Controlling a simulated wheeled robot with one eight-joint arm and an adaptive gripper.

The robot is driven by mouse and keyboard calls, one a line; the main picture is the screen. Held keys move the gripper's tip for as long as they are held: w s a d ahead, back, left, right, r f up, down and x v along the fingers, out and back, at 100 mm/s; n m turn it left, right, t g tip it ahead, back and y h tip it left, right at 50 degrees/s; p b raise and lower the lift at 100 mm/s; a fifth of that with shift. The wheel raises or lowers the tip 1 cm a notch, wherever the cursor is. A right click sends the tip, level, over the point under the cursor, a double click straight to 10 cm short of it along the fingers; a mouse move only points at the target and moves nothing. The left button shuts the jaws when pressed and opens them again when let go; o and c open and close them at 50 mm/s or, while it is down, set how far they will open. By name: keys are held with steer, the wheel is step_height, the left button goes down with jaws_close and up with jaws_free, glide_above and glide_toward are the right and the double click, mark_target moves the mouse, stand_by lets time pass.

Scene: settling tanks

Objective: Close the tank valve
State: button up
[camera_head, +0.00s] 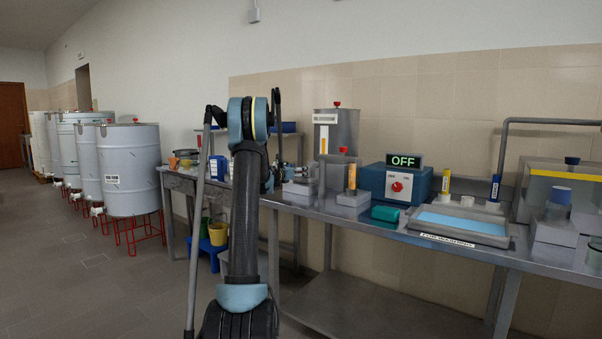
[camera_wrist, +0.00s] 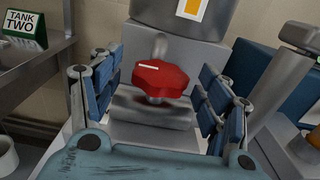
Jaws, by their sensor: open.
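A red lobed valve knob (camera_wrist: 161,79) shows in the middle of the wrist view, with a short white line near its upper left edge. It sits on a grey fitting in front of a grey metal tank (camera_wrist: 182,18) with an orange-marked label. My gripper (camera_wrist: 160,84) is open, one blue-padded finger on each side of the knob with gaps between. In the head view, a metal tank (camera_head: 345,132) with an orange strip stands on the bench. My arm hides most of the gripper there, and I cannot make out the valve knob clearly.
A green TANK TWO sign (camera_wrist: 25,28) stands left in the wrist view. On the steel bench (camera_head: 380,226), a blue box with a red dial and OFF display (camera_head: 403,161) stands right of the tank, near a water tray (camera_head: 462,223).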

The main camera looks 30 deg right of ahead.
steer(key=shift+x, duration=1.3)
steer(key=c, duration=1.1)
